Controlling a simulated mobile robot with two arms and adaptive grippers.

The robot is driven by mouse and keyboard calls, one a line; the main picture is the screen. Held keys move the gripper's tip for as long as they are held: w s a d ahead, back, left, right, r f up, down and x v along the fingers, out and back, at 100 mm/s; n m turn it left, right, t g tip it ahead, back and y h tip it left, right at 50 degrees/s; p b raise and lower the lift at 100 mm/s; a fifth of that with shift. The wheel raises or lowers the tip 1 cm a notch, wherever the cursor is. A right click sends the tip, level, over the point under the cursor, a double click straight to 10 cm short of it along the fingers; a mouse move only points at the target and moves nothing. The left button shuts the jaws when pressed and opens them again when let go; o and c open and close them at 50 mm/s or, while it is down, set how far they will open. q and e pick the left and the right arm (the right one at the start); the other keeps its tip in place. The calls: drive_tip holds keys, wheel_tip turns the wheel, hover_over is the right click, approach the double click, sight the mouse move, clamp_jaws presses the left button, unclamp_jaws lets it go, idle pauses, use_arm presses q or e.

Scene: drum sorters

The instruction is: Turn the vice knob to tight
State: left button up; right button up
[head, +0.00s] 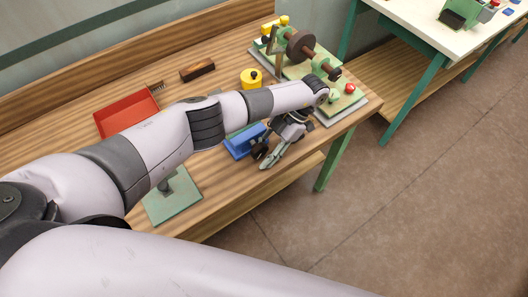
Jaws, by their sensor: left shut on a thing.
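The blue vice (238,145) sits on the wooden workbench near its front edge, partly behind my left arm. My left gripper (266,157) is at the right end of the vice, pointing down and toward the front. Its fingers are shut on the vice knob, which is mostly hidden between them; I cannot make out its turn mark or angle. My right gripper is out of view.
A red tray (127,110), a brush (197,70) and a yellow round thing (251,79) lie on the workbench (60,131). A green machine with a brown drum (299,45) stands at the right end. A green plate (173,205) lies near the front edge.

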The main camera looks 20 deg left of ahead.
use_arm(q)
drive_tip(key=v, duration=0.7)
drive_tip(key=shift+d, duration=0.3)
drive_tip(key=shift+w+r, duration=0.1)
drive_tip(key=shift+r, duration=0.05)
drive_tip(key=shift+a, duration=0.2)
